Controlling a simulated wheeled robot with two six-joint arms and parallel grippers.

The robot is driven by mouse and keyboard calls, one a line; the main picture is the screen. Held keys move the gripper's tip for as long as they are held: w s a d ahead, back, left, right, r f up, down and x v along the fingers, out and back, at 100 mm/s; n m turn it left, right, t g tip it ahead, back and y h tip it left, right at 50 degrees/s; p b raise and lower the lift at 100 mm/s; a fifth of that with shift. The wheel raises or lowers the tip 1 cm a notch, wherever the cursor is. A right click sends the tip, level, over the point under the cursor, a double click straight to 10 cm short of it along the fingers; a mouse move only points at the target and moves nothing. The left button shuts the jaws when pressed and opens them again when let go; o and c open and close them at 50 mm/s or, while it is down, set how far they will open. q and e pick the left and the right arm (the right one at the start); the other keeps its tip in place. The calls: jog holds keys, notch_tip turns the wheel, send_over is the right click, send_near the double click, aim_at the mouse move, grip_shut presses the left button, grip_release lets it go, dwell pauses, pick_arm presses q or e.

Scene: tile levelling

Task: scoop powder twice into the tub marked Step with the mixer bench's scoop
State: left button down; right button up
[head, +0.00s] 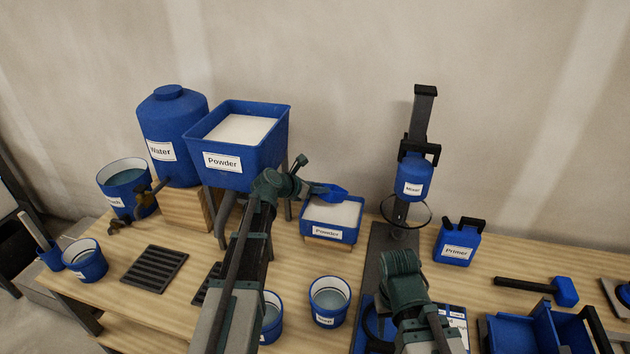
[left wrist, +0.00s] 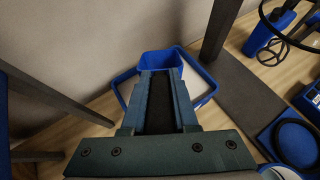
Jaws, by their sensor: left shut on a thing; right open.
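My left gripper (head: 306,187) is shut on the blue scoop (head: 332,193). It holds the scoop over the back left of the low blue tray marked Powder (head: 332,232), which has white powder in it. In the left wrist view the scoop (left wrist: 165,61) shows beyond the fingers (left wrist: 160,88), with the tray's blue rim (left wrist: 205,68) around it. I cannot tell whether the scoop touches powder or holds any. A small blue tub (head: 329,302) stands in front of the tray; its label is probably Step. My right gripper (head: 398,262) is open by the mixer stand, fingers mostly hidden.
A raised Powder hopper (head: 222,161) and a Water barrel (head: 172,135) stand at the back left. The mixer stand (head: 402,195) and a Primer jug (head: 457,243) are right of the tray. Another tub (head: 270,318) is partly behind my left arm.

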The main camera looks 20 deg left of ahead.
pick_arm(q)
jog(key=f+b, duration=0.2)
jog(key=f, duration=0.1)
jog(key=shift+w+g+b, duration=0.2)
jog(key=shift+g+b, duration=0.1)
pick_arm(e)
jog(key=shift+f, duration=0.95)
pick_arm(q)
jog(key=shift+d+f+b, duration=0.1)
jog(key=shift+f+b, duration=1.3)
jog(key=shift+b, duration=0.1)
pick_arm(e)
jog(key=shift+f, duration=1.5)
pick_arm(q)
jog(key=shift+r, duration=0.1)
pick_arm(e)
jog(key=shift+r, duration=0.1)
